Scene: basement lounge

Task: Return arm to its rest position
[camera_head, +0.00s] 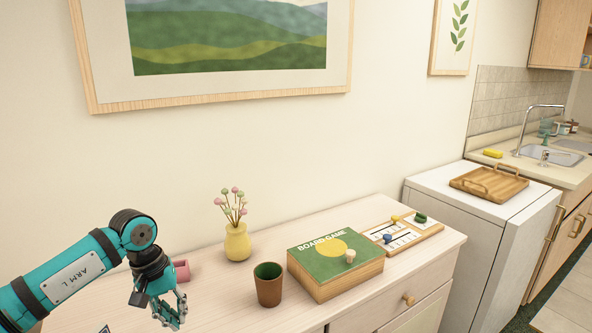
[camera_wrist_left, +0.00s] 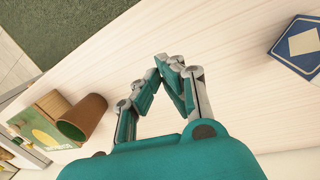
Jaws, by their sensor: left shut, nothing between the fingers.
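My left arm (camera_head: 75,277) comes in from the left of the head view, teal with dark joints. My left gripper (camera_head: 177,316) points down over the left part of the wooden cabinet top. In the left wrist view the fingers of my left gripper (camera_wrist_left: 165,65) meet at the tips, with nothing between them. It is apart from the brown cup (camera_head: 268,287), which stands to its right; the cup also shows at the left of the left wrist view (camera_wrist_left: 82,118). My right gripper is in neither view.
On the cabinet top (camera_head: 225,300) are a yellow vase (camera_head: 238,242), a pink cup (camera_head: 181,270) behind my gripper, a board game box (camera_head: 325,275) and a sliding-piece board (camera_head: 432,231). A blue item (camera_wrist_left: 300,48) lies on it. A wooden tray (camera_head: 488,192) rests on a white appliance.

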